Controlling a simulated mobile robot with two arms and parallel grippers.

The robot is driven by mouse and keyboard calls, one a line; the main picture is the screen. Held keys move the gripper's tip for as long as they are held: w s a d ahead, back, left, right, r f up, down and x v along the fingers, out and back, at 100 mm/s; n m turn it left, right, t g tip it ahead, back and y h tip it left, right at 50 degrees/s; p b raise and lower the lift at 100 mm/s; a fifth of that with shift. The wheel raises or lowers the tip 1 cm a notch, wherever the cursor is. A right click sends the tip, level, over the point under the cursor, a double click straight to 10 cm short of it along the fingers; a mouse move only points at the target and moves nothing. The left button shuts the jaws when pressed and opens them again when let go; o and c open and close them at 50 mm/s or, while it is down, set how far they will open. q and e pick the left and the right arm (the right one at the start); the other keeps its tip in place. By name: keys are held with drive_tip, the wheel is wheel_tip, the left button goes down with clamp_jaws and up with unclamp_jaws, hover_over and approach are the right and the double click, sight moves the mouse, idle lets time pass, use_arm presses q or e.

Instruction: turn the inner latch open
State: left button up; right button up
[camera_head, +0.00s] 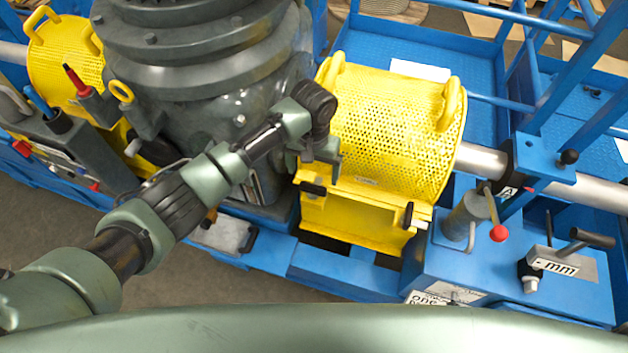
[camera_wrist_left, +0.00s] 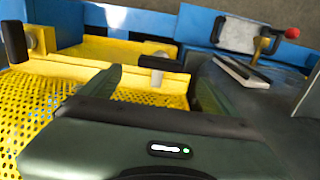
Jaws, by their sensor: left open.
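The right-hand yellow perforated guard (camera_head: 385,125) carries two black-handled latches on its front. The inner latch (camera_head: 313,188) is the one nearer the dark central machine; its handle lies sideways, along the guard. The outer latch (camera_head: 408,214) has its handle across that direction, roughly upright in the picture. My left gripper (camera_head: 322,162) is open, just above and behind the inner latch, apart from it as far as I can see. In the left wrist view the inner latch (camera_wrist_left: 157,62) shows beyond and between the two green fingers, and the outer latch (camera_wrist_left: 15,41) is at far left.
The dark central machine (camera_head: 205,55) stands close left of my left gripper. A blue block with a red-ball lever (camera_head: 498,233) and a shaft (camera_head: 590,193) are right of the guard. Blue railings (camera_head: 575,75) stand at right. A grey plate (camera_head: 222,234) lies on the front frame.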

sight(313, 186)
use_arm(q)
wheel_tip(313, 186, down, 6)
drive_tip(key=shift+f+p, duration=0.15)
drive_tip(key=shift+p, duration=0.15)
drive_tip(key=shift+f, duration=0.55)
drive_tip(key=c, duration=1.4)
drive_tip(key=shift+o, duration=0.2)
